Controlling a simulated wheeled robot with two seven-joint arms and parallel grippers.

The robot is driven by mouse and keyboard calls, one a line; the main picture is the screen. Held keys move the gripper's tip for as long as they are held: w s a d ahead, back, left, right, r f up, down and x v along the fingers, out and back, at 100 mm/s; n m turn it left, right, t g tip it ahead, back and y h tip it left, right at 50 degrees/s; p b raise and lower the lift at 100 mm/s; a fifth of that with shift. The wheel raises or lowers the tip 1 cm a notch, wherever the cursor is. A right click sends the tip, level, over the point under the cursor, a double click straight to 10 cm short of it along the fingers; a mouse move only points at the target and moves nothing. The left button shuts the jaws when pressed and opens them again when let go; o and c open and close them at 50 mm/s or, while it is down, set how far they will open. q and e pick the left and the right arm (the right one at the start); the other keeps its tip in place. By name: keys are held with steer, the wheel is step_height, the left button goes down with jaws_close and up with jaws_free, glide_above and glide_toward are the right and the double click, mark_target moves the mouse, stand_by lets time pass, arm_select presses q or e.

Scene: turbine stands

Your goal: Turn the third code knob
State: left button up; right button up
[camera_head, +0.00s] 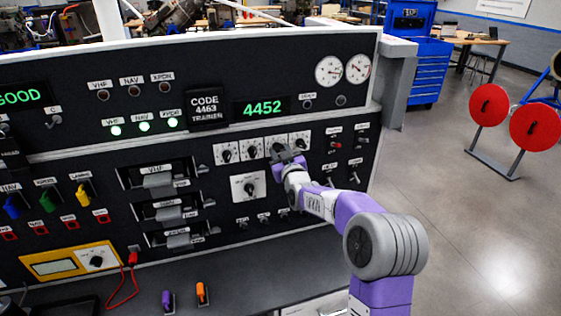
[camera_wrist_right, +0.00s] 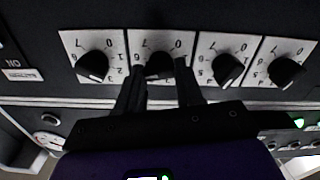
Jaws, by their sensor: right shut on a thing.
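A row of black code knobs on white plates runs across the panel. The first knob (camera_head: 226,155), second knob (camera_head: 252,152) and fourth knob (camera_head: 300,144) show in the head view; my right gripper (camera_head: 285,158) covers most of the third. The wrist view shows the row upside down. There my right gripper (camera_wrist_right: 160,82) has one finger on each side of the third knob (camera_wrist_right: 159,66), shut on it. The fourth knob (camera_wrist_right: 94,66) is to its left and the second knob (camera_wrist_right: 227,68) to its right. The green display (camera_head: 261,107) reads 4452. The placard (camera_head: 206,107) reads CODE 4463. My left gripper is not in view.
A larger knob (camera_head: 248,187) sits below the row. Slotted modules (camera_head: 158,181) are to the left. A desk ledge (camera_head: 240,262) juts out below the panel.

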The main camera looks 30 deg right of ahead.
steer(key=shift+f+m+b, duration=0.1)
steer(key=shift+m+b, duration=2)
steer(key=shift+b, duration=0.1)
steer(key=o, duration=1)
steer(key=shift+o, duration=0.2)
steer(key=shift+s, duration=0.1)
steer(key=v, duration=0.7)
steer(key=shift+s+b, duration=0.2)
steer(key=shift+b, duration=0.15)
